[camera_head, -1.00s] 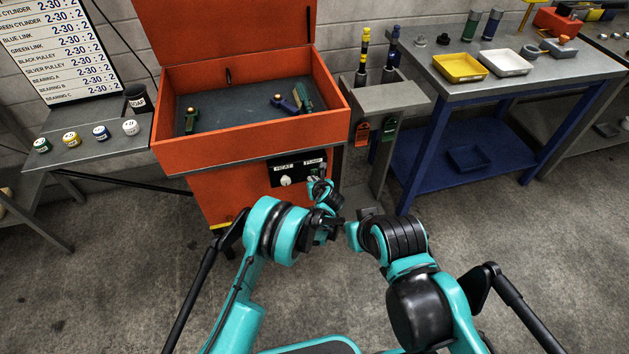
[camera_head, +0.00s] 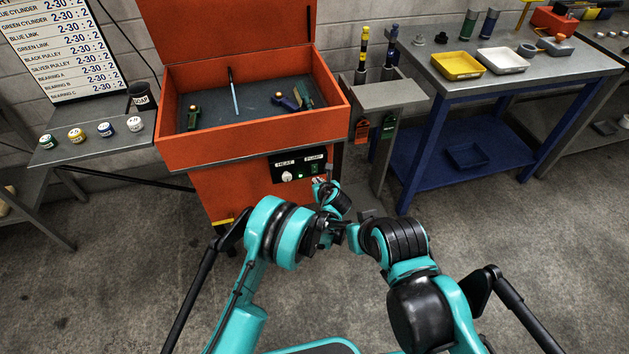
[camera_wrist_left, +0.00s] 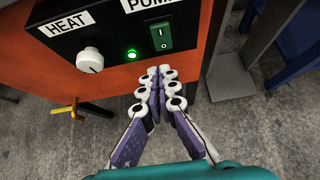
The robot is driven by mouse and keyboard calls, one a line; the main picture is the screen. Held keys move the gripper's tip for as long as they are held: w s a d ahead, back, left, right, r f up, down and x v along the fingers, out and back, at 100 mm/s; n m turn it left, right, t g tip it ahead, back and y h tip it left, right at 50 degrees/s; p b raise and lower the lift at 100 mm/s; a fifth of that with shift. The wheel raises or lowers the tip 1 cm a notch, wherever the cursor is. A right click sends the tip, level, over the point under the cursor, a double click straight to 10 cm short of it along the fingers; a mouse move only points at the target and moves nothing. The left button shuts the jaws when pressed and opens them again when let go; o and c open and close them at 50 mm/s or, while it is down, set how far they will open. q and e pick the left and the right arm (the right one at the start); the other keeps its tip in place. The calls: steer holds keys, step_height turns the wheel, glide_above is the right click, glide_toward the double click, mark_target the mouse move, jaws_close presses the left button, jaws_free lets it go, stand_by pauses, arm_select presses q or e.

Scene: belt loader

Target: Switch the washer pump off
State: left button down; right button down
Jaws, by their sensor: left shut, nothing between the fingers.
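The washer (camera_head: 245,148) is an orange tub with its lid raised. A black panel on its front carries the pump switch (camera_head: 314,168), a green rocker under the PUMP label. In the left wrist view the rocker (camera_wrist_left: 160,36) shows its I and O marks, and a green lamp (camera_wrist_left: 131,54) to its left is lit. A thin pale-blue streak (camera_head: 235,98), like a stream of liquid, runs down from the spout into the tub. My left gripper (camera_wrist_left: 159,72) is shut and empty, its fingertips just below the rocker, seemingly apart from it.
A yellow-handled valve (camera_wrist_left: 75,109) is low on the left. A grey stand (camera_head: 392,96) stands right of the washer. A blue bench (camera_head: 505,85) is farther right.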

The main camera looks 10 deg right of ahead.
arm_select(q)
steer(key=p+v, duration=0.3)
steer(key=v, duration=0.6)
steer(key=shift+r, duration=0.2)
